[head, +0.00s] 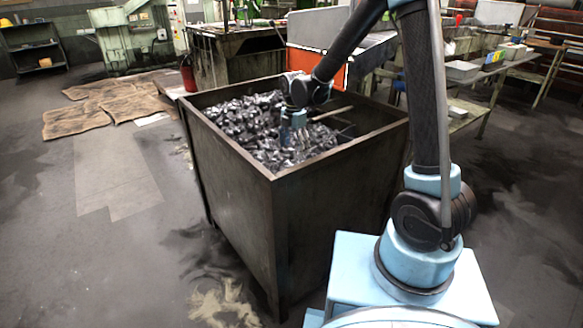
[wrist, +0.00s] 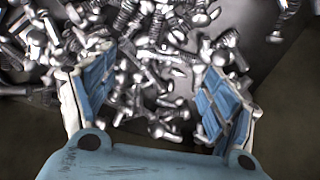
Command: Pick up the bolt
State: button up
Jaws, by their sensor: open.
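Many shiny metal bolts lie heaped in the large dark metal bin (head: 235,178) in the head view. My gripper (head: 293,143) is inside the bin, low over the pile. In the wrist view the bolts (wrist: 150,75) lie jumbled in all directions between and beyond the fingers. My gripper (wrist: 155,105) is open there, with a blue-padded finger on each side and a wide gap between them. Nothing is clamped between the pads. Whether the fingertips touch any bolts, I cannot tell. No single bolt stands apart from the heap between the fingers.
The bin's tall walls surround the pile, and a light rod (head: 330,114) lies near its back right. A red fire extinguisher (head: 188,74) stands behind the bin at left. Brown flattened cardboard (head: 105,105) lies on the floor. Open floor (head: 110,200) extends at left.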

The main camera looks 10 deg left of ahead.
jog(key=shift+s+a+f, duration=0.1)
jog(key=shift+f, duration=1.55)
jog(key=shift+s+f, duration=0.1)
jog(key=shift+f, duration=1.55)
jog(key=c, duration=1.3)
